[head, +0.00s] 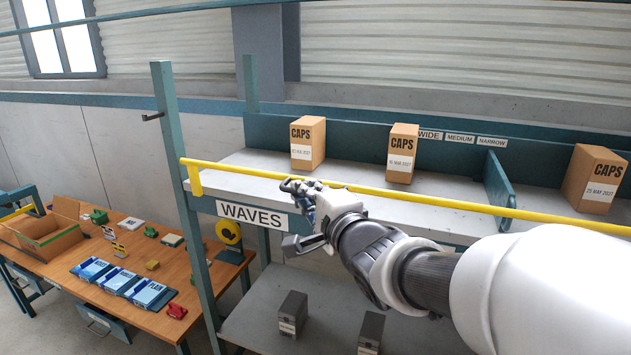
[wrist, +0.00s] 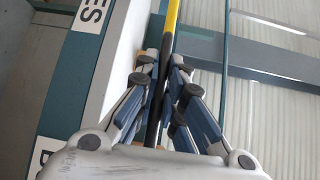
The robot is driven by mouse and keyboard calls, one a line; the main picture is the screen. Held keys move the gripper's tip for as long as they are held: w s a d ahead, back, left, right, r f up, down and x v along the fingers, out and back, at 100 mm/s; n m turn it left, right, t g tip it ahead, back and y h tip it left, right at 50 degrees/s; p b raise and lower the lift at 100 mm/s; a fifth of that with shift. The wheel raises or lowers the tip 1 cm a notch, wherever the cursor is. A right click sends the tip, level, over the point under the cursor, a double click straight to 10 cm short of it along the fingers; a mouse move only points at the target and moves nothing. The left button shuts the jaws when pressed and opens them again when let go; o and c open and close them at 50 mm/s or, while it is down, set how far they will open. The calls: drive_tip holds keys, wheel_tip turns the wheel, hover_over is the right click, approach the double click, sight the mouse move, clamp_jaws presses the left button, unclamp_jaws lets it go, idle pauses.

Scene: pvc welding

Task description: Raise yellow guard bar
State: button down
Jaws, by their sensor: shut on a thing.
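The yellow guard bar (head: 430,202) runs along the front of the upper shelf, from the teal post at the left to the right edge of the head view. A short yellow piece hangs down at its left end. My gripper (head: 303,190) is at the bar, right of that end and above the WAVES sign. In the wrist view, the fingers of my gripper (wrist: 166,62) lie on both sides of the guard bar (wrist: 172,18) and are shut on it. The bar looks dark between the fingers. The exact contact is partly hidden.
Three CAPS boxes stand on the upper shelf: left (head: 308,143), middle (head: 402,153) and right (head: 595,180). A teal post (head: 180,180) stands left of my gripper. Dark boxes (head: 293,313) sit on the lower shelf. A wooden table (head: 185,260) with parts is at the left.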

drive_tip(key=shift+w+r+p, duration=0.2)
drive_tip(key=shift+r+p, duration=0.1)
drive_tip(key=shift+r, duration=0.1)
drive_tip(key=c, duration=1.7)
unclamp_jaws()
drive_tip(key=shift+f, duration=0.2)
drive_tip(key=v, duration=1.2)
